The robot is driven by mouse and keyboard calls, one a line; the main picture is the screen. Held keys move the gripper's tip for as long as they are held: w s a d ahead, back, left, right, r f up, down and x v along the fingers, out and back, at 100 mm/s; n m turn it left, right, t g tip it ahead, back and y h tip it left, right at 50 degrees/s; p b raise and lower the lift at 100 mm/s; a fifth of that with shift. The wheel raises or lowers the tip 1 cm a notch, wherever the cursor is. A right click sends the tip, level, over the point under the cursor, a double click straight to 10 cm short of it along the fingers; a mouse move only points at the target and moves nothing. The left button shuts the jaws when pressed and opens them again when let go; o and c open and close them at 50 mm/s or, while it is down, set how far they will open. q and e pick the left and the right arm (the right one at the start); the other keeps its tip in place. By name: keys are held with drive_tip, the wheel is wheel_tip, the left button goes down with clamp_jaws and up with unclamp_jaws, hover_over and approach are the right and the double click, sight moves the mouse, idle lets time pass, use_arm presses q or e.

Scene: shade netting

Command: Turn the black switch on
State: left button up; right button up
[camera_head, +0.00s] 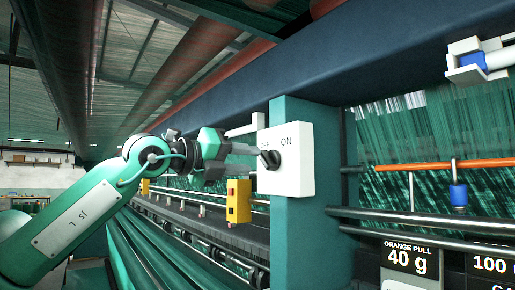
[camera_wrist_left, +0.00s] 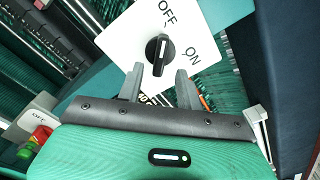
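The black switch (camera_head: 270,160) is a rotary knob with a white line, on a white plate (camera_head: 300,175) marked OFF and ON, fixed to a teal post. In the left wrist view the knob (camera_wrist_left: 159,52) stands just beyond my fingertips, its line pointing nearer to OFF than to ON. My left gripper (camera_head: 248,160) reaches in from the left beside the plate. In the left wrist view my left gripper (camera_wrist_left: 159,72) is open, with one finger to each side of the knob's line; contact cannot be told. My right gripper is not in view.
A yellow box (camera_head: 238,201) hangs left of the post. A dark blue beam (camera_head: 370,50) runs overhead. Rails and an orange bar (camera_head: 440,165) lie to the right, above weight signs (camera_head: 408,258). The left wrist view shows another OFF plate with a red button (camera_wrist_left: 40,136).

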sight(262, 161)
use_arm(q)
drive_tip(key=shift+p+x, duration=0.7)
drive_tip(key=shift+x, duration=1.15)
drive_tip(key=shift+c, duration=0.3)
clamp_jaws()
